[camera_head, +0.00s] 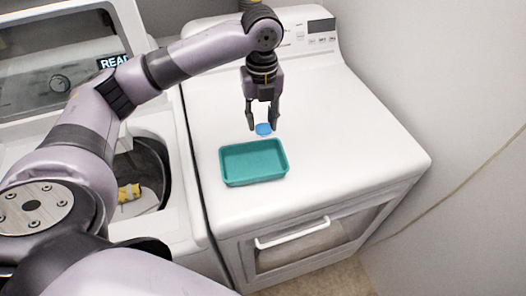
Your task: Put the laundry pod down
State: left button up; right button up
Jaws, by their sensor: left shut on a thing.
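The laundry pod (263,129) is a small blue piece between the fingertips of my left gripper (262,124). My left gripper points down and is shut on the pod, over the white top of the right-hand machine, just behind the teal tray. I cannot tell whether the pod touches the machine top. The teal tray (226,178) looks empty. My right gripper is not in view.
The white front-loading machine (370,150) has clear room on its top around the tray. On the left, a washer (183,210) stands with its lid up and a yellow item (129,192) in its drum. A wall (450,90) bounds the right side.

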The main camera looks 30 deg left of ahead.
aim_at(262, 160)
pick_arm(q)
notch_tip(262, 160, down, 13)
jog(key=shift+d+r+p, duration=0.1)
jog(key=shift+r+p, duration=0.1)
jog(key=shift+p, duration=0.75)
jog(key=shift+f, duration=0.1)
jog(key=o, duration=0.9)
jog(key=shift+c, duration=0.2)
jog(key=shift+w+r, duration=0.1)
jog(key=shift+r, duration=0.5)
notch_tip(262, 160, up, 11)
jog(key=b, duration=0.2)
jog(key=shift+r+b, duration=0.1)
jog(key=shift+b, duration=0.3)
